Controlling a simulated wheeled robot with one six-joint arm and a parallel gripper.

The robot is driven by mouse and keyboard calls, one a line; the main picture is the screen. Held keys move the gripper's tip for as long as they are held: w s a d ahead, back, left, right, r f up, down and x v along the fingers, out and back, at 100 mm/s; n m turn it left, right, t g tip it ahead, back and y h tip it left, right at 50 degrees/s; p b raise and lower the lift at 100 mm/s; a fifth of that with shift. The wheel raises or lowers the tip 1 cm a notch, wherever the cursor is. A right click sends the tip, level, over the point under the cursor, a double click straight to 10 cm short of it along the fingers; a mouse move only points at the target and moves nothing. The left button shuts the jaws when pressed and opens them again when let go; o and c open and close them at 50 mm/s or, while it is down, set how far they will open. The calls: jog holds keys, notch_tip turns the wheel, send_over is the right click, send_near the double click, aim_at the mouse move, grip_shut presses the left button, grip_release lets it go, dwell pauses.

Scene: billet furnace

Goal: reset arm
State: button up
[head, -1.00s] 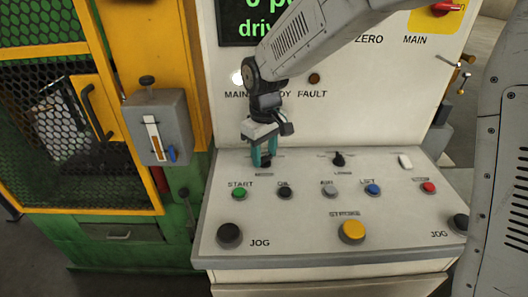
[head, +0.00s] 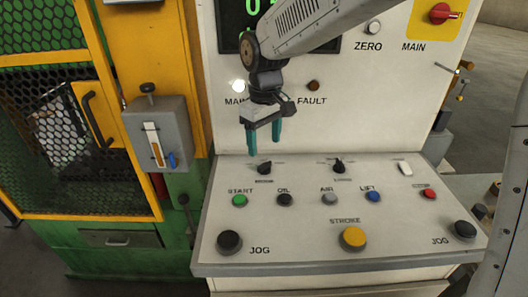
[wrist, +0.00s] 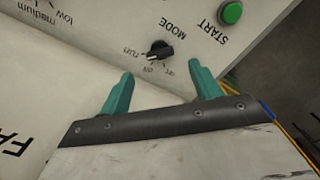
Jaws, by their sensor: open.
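My gripper (head: 264,138) has two teal fingers and hangs pointing down just above the back left of the sloped control panel (head: 345,262). The fingers are apart with nothing between them. The black mode knob (head: 264,168) is on the panel just below the fingers and clear of them. In the wrist view the fingers (wrist: 160,88) stand open, and the mode knob (wrist: 159,50) lies beyond them with its pointer toward the "run" side. The green start button (wrist: 230,13) is at the upper right there.
The panel also carries a second black knob (head: 338,166), a yellow stroke button (head: 352,238), a red button (head: 429,194) and black jog buttons (head: 229,242). The upright panel with the red main switch (head: 440,14) stands behind. A yellow-framed mesh guard (head: 75,130) and grey lever box (head: 157,133) are at left.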

jog(key=shift+r, duration=0.85)
jog(key=shift+s+d+f, duration=0.1)
jog(key=shift+s+f, duration=0.05)
jog(key=shift+s, duration=0.05)
jog(key=s+d+r+m, duration=0.2)
jog(key=s+d+m, duration=0.2)
jog(key=s+d, duration=0.7)
jog(key=s+d+r+m+t, duration=0.1)
jog(key=s+d+m, duration=0.3)
jog(key=s+d, duration=0.8)
jog(key=s+r, duration=0.1)
jog(key=s, duration=0.3)
jog(key=shift+s, duration=0.25)
